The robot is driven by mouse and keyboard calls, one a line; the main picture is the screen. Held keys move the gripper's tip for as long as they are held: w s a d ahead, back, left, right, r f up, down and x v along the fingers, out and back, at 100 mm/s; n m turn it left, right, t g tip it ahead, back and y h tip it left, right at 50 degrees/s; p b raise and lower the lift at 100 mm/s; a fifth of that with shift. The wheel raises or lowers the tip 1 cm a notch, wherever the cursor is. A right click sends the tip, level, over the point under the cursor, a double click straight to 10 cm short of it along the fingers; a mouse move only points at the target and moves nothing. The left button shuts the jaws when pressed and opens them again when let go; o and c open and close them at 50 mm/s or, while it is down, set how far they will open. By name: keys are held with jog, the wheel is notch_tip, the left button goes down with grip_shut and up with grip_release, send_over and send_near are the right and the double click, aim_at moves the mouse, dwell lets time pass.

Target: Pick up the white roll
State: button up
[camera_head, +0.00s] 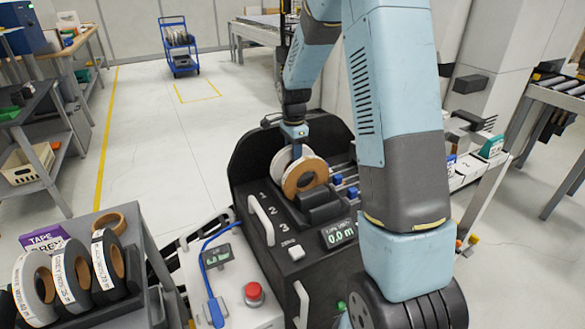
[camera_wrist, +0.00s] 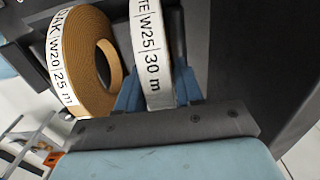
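The white roll (camera_wrist: 155,50), its rim printed "W25 30 m", stands upright in the wrist view. In the head view its pale edge (camera_head: 281,158) shows beside a brown roll, in the black machine. My gripper (camera_head: 296,148) reaches down to it from above. In the wrist view the blue fingers of my gripper (camera_wrist: 158,88) stand on either side of the white roll, very close to its faces. I cannot tell whether they press on it. The inner finger edges are partly hidden by the roll.
The brown roll (camera_wrist: 88,62), marked "W20 25 m", stands close left of the white roll. The black machine (camera_head: 262,185) has a display and white handles. A rack (camera_head: 110,300) with several rolls stands at the lower left.

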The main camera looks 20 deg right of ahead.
grip_shut()
jog(key=shift+r, duration=0.15)
dwell(0.4)
